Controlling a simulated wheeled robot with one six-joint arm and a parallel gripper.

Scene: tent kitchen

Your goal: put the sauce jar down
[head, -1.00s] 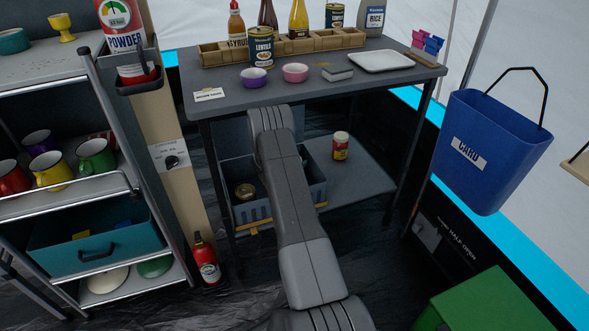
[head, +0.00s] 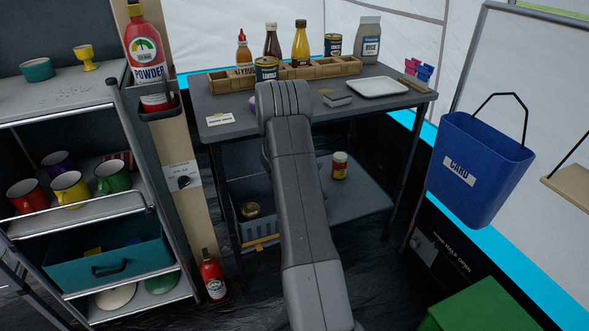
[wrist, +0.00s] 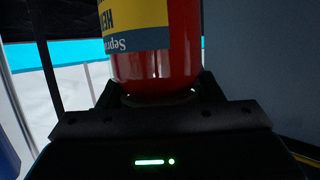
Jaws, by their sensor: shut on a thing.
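In the wrist view, a red jar with a yellow and blue label (wrist: 160,55) stands between the fingers of my gripper (wrist: 160,98). Its label print is upside down in the picture and its upper part is cut off by the frame. My gripper is shut on it. In the head view my own arm covers my gripper and the held jar. Another red jar with a yellow label (head: 339,167) stands upright on the lower shelf (head: 368,200) of the table, just right of my arm.
A blue-grey crate (head: 277,232) with a tin in it is left of my arm on the lower shelf. The tabletop (head: 240,106) holds bottles, tins and a white tray (head: 377,87). The shelf right of the standing jar is clear. A blue bin (head: 480,165) hangs right.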

